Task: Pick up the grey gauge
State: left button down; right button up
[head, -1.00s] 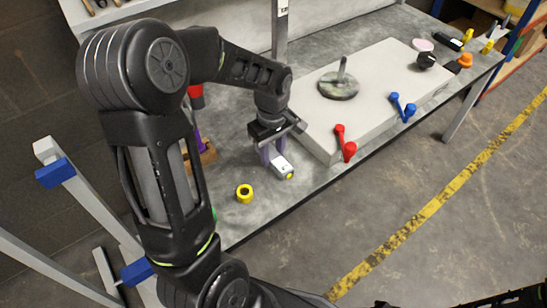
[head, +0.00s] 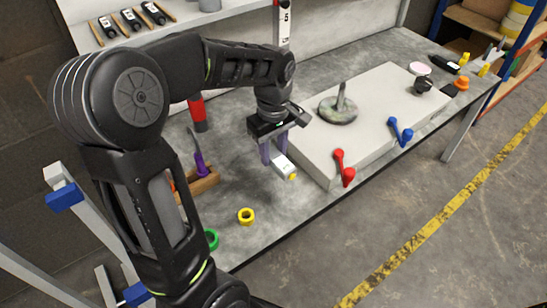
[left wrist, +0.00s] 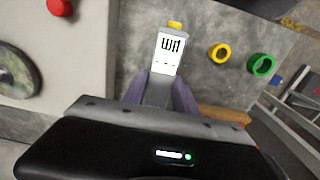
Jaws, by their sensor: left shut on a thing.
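The grey gauge (head: 283,166) is a small light grey block with a yellow tip. My left gripper (head: 273,150), with purple fingers, is shut on it beside the pale slab on the bench. In the left wrist view the gauge (left wrist: 168,54) sticks out between the purple fingers (left wrist: 159,92), its white display with dark marks facing the camera. The gauge appears to be held above the bench; the exact gap is hard to judge. My right gripper is not in view.
A yellow ring (head: 246,216) and a green ring (head: 211,239) lie near the bench's front. A purple-handled tool (head: 201,165) stands left.

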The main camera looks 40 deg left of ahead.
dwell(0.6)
pick_arm(q)
jog(key=w+d+r+m, duration=0.3)
jog(key=w+d+m, duration=0.3)
jog(key=d+m, duration=0.1)
jog(key=w+d+r+m, duration=0.3)
jog(key=w+d+m, duration=0.3)
jog(key=d+m, duration=0.1)
jog(key=shift+w+d+m, duration=0.35)
jog(key=shift+d+m, duration=0.05)
jog(key=shift+d, duration=0.3)
